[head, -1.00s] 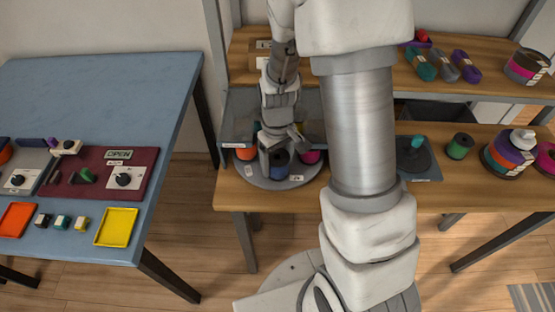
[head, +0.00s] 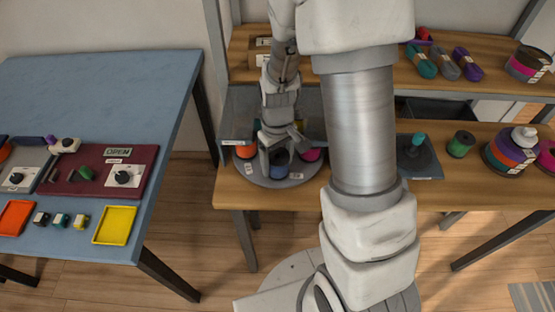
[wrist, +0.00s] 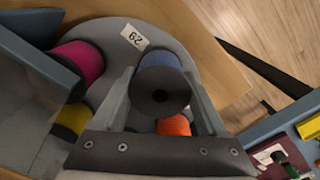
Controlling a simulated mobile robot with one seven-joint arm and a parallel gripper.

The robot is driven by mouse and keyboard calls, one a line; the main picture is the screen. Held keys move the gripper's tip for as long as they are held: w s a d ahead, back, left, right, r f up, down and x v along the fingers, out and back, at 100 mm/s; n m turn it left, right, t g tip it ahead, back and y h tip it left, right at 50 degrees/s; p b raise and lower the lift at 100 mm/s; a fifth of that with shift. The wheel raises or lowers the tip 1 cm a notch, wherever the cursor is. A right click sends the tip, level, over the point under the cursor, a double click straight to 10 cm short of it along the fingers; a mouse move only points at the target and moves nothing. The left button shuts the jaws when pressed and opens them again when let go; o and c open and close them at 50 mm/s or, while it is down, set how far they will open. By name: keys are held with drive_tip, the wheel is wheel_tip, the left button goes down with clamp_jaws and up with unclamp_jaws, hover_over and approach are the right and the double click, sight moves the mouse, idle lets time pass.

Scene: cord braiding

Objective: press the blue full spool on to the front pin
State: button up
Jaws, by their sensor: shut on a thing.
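The blue spool (head: 280,161) stands upright at the front of a round grey carrier (head: 262,180). It also shows in the wrist view, where its blue winding (wrist: 160,61) and dark flange (wrist: 161,94) face me. My gripper (head: 277,156) comes down from above, with one finger on each side of the spool. In the wrist view my gripper (wrist: 163,98) is shut on the spool. The front pin is hidden by the spool, and I cannot tell how far down the spool sits on it.
An orange spool (head: 245,152) and a magenta spool (head: 312,154) stand close on either side. A yellow spool (wrist: 73,119) shows in the wrist view. A grey housing (head: 240,115) rises behind the carrier. A green spool (head: 461,144) stands farther right. The wooden table's front edge is near.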

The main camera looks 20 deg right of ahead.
drive_tip(key=o, duration=1.3)
drive_tip(key=shift+r, duration=0.15)
drive_tip(key=shift+r+p, duration=2.3)
drive_tip(key=shift+r, duration=0.55)
drive_tip(key=shift+r, duration=0.35)
drive_tip(key=s+r+m+t, duration=0.1)
drive_tip(key=s+r, duration=0.3)
drive_tip(key=r, duration=0.4)
drive_tip(key=s+r+m+t, duration=0.1)
drive_tip(key=s+r+t, duration=0.1)
drive_tip(key=s+r, duration=0.3)
drive_tip(key=s+r+m+t, duration=0.1)
drive_tip(key=s+r, duration=0.4)
drive_tip(key=r, duration=0.6)
drive_tip(key=shift+m+t, duration=0.4)
drive_tip(key=shift+t, duration=0.4)
